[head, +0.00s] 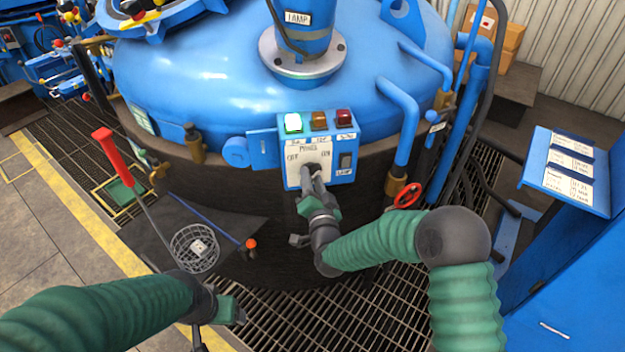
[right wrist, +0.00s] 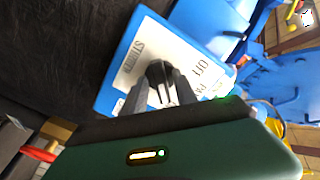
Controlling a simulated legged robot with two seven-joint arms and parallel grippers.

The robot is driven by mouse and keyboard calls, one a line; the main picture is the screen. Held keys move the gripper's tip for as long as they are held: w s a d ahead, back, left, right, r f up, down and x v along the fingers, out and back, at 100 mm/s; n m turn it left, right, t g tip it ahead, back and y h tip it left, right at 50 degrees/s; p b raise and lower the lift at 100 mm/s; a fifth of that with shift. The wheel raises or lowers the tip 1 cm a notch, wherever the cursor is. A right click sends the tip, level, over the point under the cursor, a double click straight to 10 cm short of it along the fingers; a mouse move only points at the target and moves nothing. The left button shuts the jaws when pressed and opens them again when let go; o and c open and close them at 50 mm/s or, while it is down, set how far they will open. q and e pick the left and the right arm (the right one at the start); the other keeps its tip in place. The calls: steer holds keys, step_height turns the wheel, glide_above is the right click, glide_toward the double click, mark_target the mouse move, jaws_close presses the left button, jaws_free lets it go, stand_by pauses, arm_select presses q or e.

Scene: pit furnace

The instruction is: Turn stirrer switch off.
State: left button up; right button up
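The stirrer switch is a black rotary knob (right wrist: 160,72) on a white plate (head: 306,158) of a blue control box, with OFF at the plate's left and ON at its right in the head view. In the right wrist view the plate reads STIRRER and OFF. My right gripper (head: 313,178) is at the knob, its two grey fingers (right wrist: 161,92) on either side of it and seemingly closed on it. The fingers hide part of the knob, so its pointing direction is unclear. My left gripper (head: 232,311) is low in the head view, away from the box; its fingertips are unclear.
A green lamp (head: 293,123) glows beside unlit-looking amber (head: 319,121) and red (head: 343,117) ones. A black rocker (head: 346,161) sits right of the plate. A red handwheel (head: 408,195), blue pipe (head: 407,125) and red-handled wire basket (head: 195,249) are nearby.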

steer(key=shift+a, duration=0.25)
steer(key=c, duration=0.5)
jaws_close()
arm_select(q)
steer(key=shift+w+a, duration=0.1)
arm_select(e)
steer(key=shift+w+d, duration=0.1)
steer(key=shift+d, duration=0.2)
